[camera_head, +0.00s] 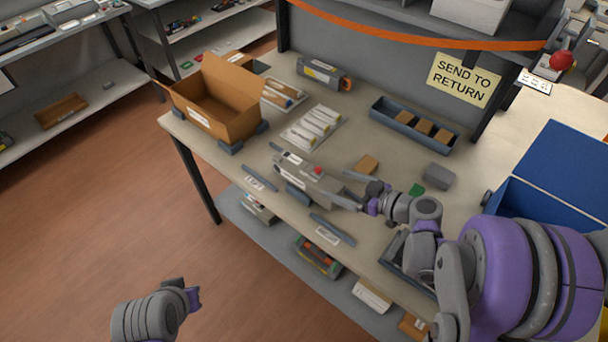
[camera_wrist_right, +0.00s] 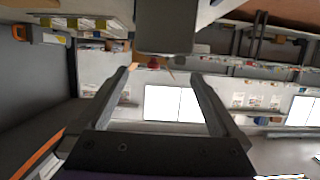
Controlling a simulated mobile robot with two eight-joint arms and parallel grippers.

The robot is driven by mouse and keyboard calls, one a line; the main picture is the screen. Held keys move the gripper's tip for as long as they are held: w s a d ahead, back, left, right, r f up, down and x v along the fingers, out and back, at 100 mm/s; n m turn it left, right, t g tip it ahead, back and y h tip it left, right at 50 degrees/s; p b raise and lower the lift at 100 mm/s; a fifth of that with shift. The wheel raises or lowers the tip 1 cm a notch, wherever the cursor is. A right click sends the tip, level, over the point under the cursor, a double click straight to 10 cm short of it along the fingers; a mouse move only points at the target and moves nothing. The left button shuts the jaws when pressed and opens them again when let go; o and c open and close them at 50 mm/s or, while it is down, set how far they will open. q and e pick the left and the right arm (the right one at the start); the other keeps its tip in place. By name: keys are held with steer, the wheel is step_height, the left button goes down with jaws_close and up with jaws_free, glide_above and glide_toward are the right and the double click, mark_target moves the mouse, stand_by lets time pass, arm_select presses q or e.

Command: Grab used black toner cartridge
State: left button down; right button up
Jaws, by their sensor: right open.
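A grey toner cartridge (camera_head: 298,168) with a pale label and a red spot lies on the workbench near its front edge. My right gripper (camera_head: 345,188) is open at its right end, with the fingers spread to either side. In the wrist view the open, empty fingers (camera_wrist_right: 160,73) point toward a plain grey block end (camera_wrist_right: 167,27), probably this cartridge. A darker cartridge (camera_head: 320,73) with an orange end lies at the back of the bench and also shows in the wrist view (camera_wrist_right: 38,35). My left gripper (camera_head: 192,297) is low over the floor; its fingers are unclear.
An open cardboard box (camera_head: 225,120) stands on the bench's left end. A white multi-slot tray (camera_head: 310,127), a blue-grey bin (camera_head: 385,115) of brown blocks and a small grey box (camera_head: 438,175) surround the work area.

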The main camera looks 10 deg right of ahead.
mark_target(305, 170)
steer(key=x, duration=0.4)
steer(key=shift+w+a+f, duration=0.2)
steer(key=shift+w+a, duration=0.25)
steer(key=shift+w, duration=0.1)
steer(key=x, duration=0.2)
steer(key=p+x, duration=0.1)
steer(key=x, duration=0.1)
steer(key=shift+w+a+r, duration=0.1)
steer(key=shift+w+a, duration=0.2)
steer(key=shift+a, duration=0.05)
steer(key=shift+s, duration=0.1)
steer(key=shift+c, duration=0.4)
jaws_close()
